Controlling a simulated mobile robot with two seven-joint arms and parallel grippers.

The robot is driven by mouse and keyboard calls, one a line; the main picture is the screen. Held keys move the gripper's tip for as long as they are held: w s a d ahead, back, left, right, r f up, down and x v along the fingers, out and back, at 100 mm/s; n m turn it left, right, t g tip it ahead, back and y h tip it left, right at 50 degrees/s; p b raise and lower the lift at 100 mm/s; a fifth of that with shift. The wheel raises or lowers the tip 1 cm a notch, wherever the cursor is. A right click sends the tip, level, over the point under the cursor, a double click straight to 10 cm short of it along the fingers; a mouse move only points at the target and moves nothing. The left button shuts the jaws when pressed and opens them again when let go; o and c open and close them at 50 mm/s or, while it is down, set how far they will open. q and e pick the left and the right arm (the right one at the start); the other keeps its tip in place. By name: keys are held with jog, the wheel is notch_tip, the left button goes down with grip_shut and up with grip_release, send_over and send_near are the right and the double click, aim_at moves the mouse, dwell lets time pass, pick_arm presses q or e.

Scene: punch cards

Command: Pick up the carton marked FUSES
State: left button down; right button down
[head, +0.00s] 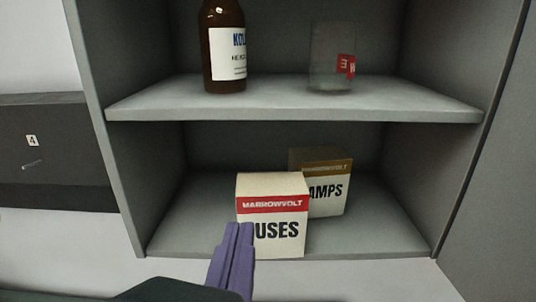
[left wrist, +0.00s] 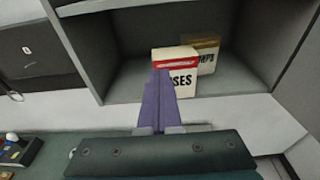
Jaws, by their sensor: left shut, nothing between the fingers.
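The FUSES carton (head: 273,214) is a cream box with a red MARROWVOLT band, standing upright on the lower shelf near its front edge. It also shows in the left wrist view (left wrist: 183,80). My left gripper (head: 239,228) has purple fingers, shut and empty, and it covers the first letter of the carton's label. In the left wrist view the fingertips (left wrist: 160,75) overlap the carton's left front; I cannot tell whether they touch it. My right gripper is not in view.
A carton marked AMPS (head: 328,185), with a brown band, stands behind and right of the FUSES carton. The upper shelf (head: 280,108) holds a brown bottle (head: 223,45) and a clear glass (head: 328,62). Cabinet walls bound both sides. The lower shelf is clear at left and right.

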aim_at(248, 190)
pick_arm(q)
jog(key=w+b, duration=0.1)
jog(key=w, duration=0.8)
jog(key=shift+w, duration=0.35)
jog(key=shift+w+f+b, duration=0.1)
jog(key=shift+w+b, duration=0.5)
jog(key=shift+w, duration=0.6)
jog(key=shift+s+f+b, duration=0.15)
jog(key=shift+f+b, duration=0.35)
jog(key=shift+b, duration=0.05)
jog(key=shift+f, duration=0.15)
jog(key=shift+f, duration=0.1)
